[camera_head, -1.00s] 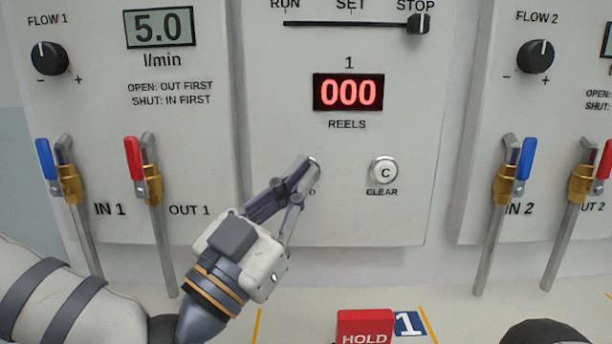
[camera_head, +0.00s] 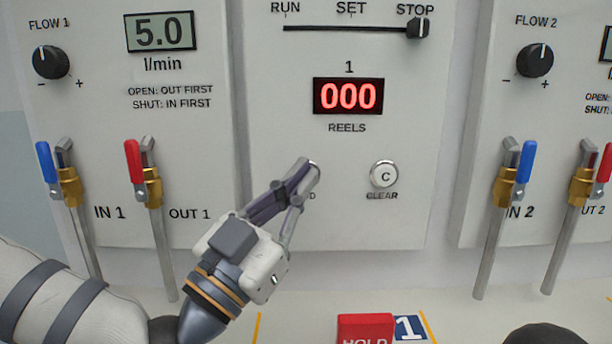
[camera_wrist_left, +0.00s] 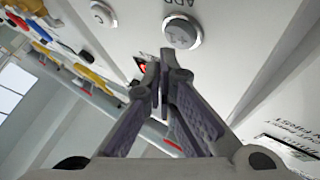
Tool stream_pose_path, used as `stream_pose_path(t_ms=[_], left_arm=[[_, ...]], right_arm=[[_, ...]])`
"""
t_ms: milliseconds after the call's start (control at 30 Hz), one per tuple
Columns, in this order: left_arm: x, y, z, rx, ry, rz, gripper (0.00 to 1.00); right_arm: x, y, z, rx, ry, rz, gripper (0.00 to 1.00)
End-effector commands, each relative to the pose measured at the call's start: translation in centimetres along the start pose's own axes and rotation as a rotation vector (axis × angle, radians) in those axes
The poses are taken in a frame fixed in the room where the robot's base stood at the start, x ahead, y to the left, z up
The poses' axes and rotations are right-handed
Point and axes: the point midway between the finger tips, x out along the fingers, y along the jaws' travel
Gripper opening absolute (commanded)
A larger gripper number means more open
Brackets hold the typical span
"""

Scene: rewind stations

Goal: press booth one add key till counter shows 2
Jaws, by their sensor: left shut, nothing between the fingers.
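The booth one add key, a round silver button (camera_wrist_left: 181,32) labelled ADD, shows in the left wrist view. In the head view it is nearly all hidden behind my left fingertips. The counter (camera_head: 348,96) above REELS glows red and reads 000. My left gripper (camera_head: 308,168) is shut and empty, its tips right in front of the add key. In the left wrist view its fingertips (camera_wrist_left: 160,66) are close beside the key in the picture; I cannot tell whether they touch it. My right gripper is not in view.
The clear key (camera_head: 384,174), marked C, is right of the add key. A RUN/SET/STOP slider (camera_head: 418,28) above stands at STOP. Valves with a red handle (camera_head: 133,160) and blue handle (camera_head: 46,161) stick out at left. A red HOLD block (camera_head: 365,328) is below.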

Motion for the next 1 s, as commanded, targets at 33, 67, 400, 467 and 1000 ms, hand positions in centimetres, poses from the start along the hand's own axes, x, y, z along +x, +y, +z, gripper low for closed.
stream_pose_path(t_ms=[33,67,400,467,1000], left_arm=[[0.0,0.0,0.0,0.0,0.0,0.0,0.0],[0.0,0.0,0.0,0.0,0.0,0.0,0.0],[0.01,-0.01,0.01,0.0,0.0,0.0,0.0],[0.08,-0.06,0.04,0.001,0.0,0.0,0.0],[0.61,-0.46,0.45,0.0,0.0,0.0,0.0]], right_arm=[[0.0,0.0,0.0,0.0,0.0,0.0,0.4],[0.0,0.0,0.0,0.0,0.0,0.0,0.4],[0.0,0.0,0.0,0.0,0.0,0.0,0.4],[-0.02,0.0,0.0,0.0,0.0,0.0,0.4],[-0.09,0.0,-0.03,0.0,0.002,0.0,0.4]])
